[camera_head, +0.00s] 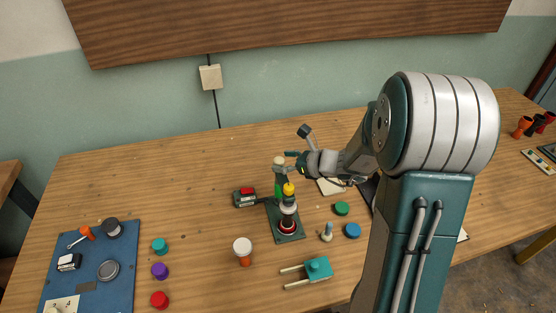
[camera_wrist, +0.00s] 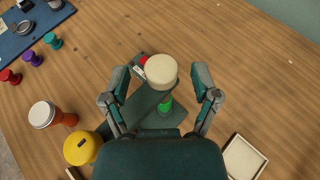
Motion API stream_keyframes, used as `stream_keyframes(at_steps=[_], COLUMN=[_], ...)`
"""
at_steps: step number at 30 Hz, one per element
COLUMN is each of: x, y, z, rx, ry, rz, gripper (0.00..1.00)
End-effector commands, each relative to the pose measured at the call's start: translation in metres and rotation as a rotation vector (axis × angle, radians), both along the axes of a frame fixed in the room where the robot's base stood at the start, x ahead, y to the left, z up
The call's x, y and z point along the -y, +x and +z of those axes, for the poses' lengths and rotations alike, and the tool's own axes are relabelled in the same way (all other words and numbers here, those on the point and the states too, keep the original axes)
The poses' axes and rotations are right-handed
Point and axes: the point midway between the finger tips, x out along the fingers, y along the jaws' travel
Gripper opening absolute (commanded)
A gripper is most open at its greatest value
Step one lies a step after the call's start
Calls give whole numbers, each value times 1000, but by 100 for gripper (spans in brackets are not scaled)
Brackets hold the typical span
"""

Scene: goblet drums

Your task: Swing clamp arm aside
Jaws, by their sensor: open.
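The clamp fixture has a dark green base (camera_head: 290,236), a green post (camera_head: 279,188) and a cream knob (camera_head: 279,161). In the wrist view, the dark clamp arm (camera_wrist: 143,103) runs from near the cream knob (camera_wrist: 161,72) down-left toward the yellow knob (camera_wrist: 82,148). My gripper (camera_wrist: 160,80) is open, with one finger on each side of the cream knob and visible gaps. In the head view, my gripper (camera_head: 291,160) is beside the knob. The clamp arm's far end is partly hidden.
A drum with a white top (camera_head: 243,250) stands left of the fixture. A black-and-red device (camera_head: 245,198) lies close by. A blue mat (camera_head: 90,285) holds parts.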

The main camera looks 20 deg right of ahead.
Motion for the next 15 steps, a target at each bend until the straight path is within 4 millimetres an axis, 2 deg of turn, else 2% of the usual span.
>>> stream_keyframes(at_steps=[5,14,15], x=[-11,-12,-12], y=[11,12,12], z=[-7,-7,-7], rx=[-1,0,0], ry=[-1,-2,-2], rz=[0,-1,-1], gripper=[78,78,61])
